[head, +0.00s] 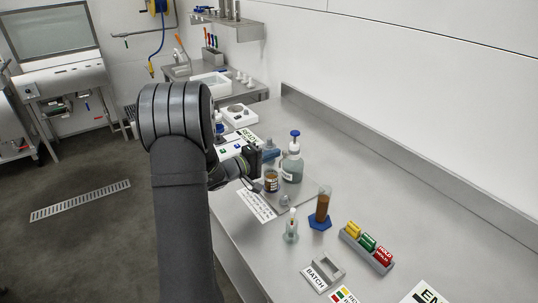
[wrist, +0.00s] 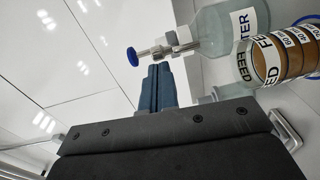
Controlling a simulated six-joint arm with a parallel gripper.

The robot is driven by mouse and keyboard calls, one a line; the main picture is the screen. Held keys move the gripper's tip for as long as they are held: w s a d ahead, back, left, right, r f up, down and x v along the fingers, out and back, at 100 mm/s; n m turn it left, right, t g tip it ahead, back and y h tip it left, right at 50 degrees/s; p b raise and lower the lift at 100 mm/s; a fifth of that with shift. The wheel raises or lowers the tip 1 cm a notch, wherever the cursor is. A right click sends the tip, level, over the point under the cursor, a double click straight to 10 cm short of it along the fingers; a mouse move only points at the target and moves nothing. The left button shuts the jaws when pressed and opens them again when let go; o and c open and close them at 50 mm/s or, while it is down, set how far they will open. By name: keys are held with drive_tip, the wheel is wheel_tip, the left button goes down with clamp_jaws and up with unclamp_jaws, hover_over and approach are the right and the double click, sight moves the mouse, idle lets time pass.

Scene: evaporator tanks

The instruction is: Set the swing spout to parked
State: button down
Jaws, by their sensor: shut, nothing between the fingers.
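A clear bottle with a "WATER" label (wrist: 228,28) stands on the bench; it also shows in the head view (head: 291,170). A metal fitting (wrist: 176,43) with a round blue knob (wrist: 132,57) tops it; the knob shows in the head view (head: 295,133). This fitting may include the swing spout, but I cannot tell which part is the spout or where it points. My gripper (wrist: 158,70) has its blue fingers shut together and empty. The tips are close beside the fitting; whether they touch it is unclear.
An amber jar labelled "FEED" (wrist: 285,55) stands close by the bottle. A brown cylinder on a blue base (head: 321,209), a small clear bottle (head: 290,226) and a rack of coloured blocks (head: 366,248) stand nearer. The right side of the bench (head: 400,190) is clear.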

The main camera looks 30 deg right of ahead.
drive_tip(key=shift+s+d+n+t, duration=0.1)
drive_tip(key=shift+s+n+t, duration=0.75)
drive_tip(key=shift+t, duration=0.45)
drive_tip(key=shift+s+d+n+t+y, duration=0.1)
drive_tip(key=shift+s+n+t+y, duration=0.2)
drive_tip(key=shift+n+t, duration=0.25)
drive_tip(key=s+d+n+t, duration=0.1)
drive_tip(key=s+d+t, duration=0.1)
drive_tip(key=s+d, duration=0.4)
drive_tip(key=shift+n+t+y, duration=0.3)
drive_tip(key=shift+t+y, duration=0.05)
drive_tip(key=shift+y, duration=0.05)
idle(0.6)
drive_tip(key=shift+a, duration=0.1)
idle(1.1)
